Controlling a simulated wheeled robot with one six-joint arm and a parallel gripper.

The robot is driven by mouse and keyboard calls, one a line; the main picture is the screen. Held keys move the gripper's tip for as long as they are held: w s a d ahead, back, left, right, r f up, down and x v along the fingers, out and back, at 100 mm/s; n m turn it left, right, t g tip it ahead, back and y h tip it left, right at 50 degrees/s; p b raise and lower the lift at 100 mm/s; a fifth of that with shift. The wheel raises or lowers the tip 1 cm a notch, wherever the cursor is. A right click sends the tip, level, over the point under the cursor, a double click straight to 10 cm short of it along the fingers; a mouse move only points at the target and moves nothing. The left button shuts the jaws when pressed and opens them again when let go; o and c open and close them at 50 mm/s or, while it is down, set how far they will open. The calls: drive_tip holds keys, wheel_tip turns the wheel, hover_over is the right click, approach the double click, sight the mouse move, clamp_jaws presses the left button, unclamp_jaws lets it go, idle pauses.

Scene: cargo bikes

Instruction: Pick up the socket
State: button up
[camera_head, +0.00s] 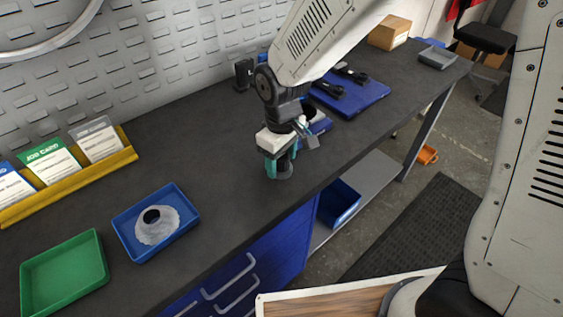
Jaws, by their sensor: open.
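My gripper (279,168), with teal fingers, points down just above the dark bench top (205,150). It is open. A small grey rounded piece (286,172) shows at its fingertips and is partly hidden by them. It may be the socket, but it is too small and covered to be sure. I cannot tell whether the fingers touch it.
A blue tray (124,226) holds a pale ring-shaped part (157,226). An empty green tray (65,274) is at the front left. A yellow card rack (70,188) stands along the wall. Behind my gripper, a blue mat (350,98) bears dark tools.

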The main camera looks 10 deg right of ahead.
drive_tip(key=c, duration=0.8)
drive_tip(key=shift+r, duration=0.1)
